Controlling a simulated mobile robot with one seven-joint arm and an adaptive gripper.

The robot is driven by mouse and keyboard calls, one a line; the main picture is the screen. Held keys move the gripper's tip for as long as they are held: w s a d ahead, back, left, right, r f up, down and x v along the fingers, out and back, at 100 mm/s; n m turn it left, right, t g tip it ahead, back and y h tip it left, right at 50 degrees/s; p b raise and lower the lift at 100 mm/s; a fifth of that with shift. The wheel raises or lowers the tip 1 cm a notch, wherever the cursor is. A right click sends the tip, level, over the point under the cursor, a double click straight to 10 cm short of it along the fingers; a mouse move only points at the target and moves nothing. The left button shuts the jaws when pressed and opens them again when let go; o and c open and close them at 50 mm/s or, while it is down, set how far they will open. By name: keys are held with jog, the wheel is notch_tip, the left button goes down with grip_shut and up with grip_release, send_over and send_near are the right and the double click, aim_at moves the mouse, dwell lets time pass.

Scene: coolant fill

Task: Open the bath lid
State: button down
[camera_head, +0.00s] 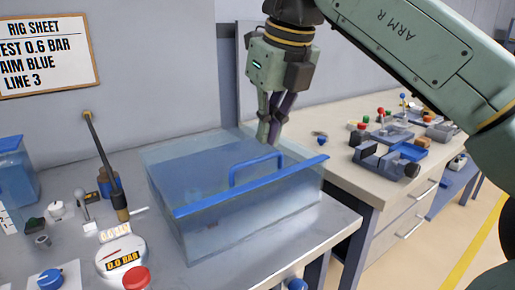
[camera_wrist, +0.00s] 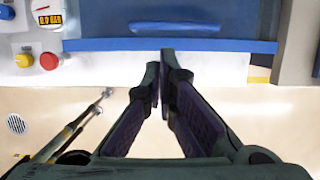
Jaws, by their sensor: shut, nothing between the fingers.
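The bath (camera_head: 235,228) is a clear, bluish tank on the grey bench. Its see-through lid (camera_head: 205,172) lies flat across the top, shut, with a blue strip (camera_head: 250,187) along one edge and a blue arched handle (camera_head: 256,167). In the wrist view the strip (camera_wrist: 100,45) runs across the upper part, with the handle (camera_wrist: 172,28) above it. My gripper (camera_head: 270,138) points down and is shut and empty. In the head view its fingertips appear just above the handle; the height gap is unclear. In the wrist view the fingertips (camera_wrist: 160,55) overlap the strip; contact cannot be told.
A gauge (camera_head: 122,256), red button (camera_head: 136,278) and blue knob (camera_head: 50,279) sit left of the bath. A second bench (camera_head: 340,160) at right carries several small parts. A rig sheet (camera_head: 45,55) hangs on the wall.

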aim_at(253, 184)
jog(key=x, duration=0.9)
jog(key=shift+s+a+f+p, duration=0.15)
jog(key=shift+a+f+p, duration=0.1)
jog(key=shift+p, duration=0.15)
jog(key=shift+d+r, duration=0.15)
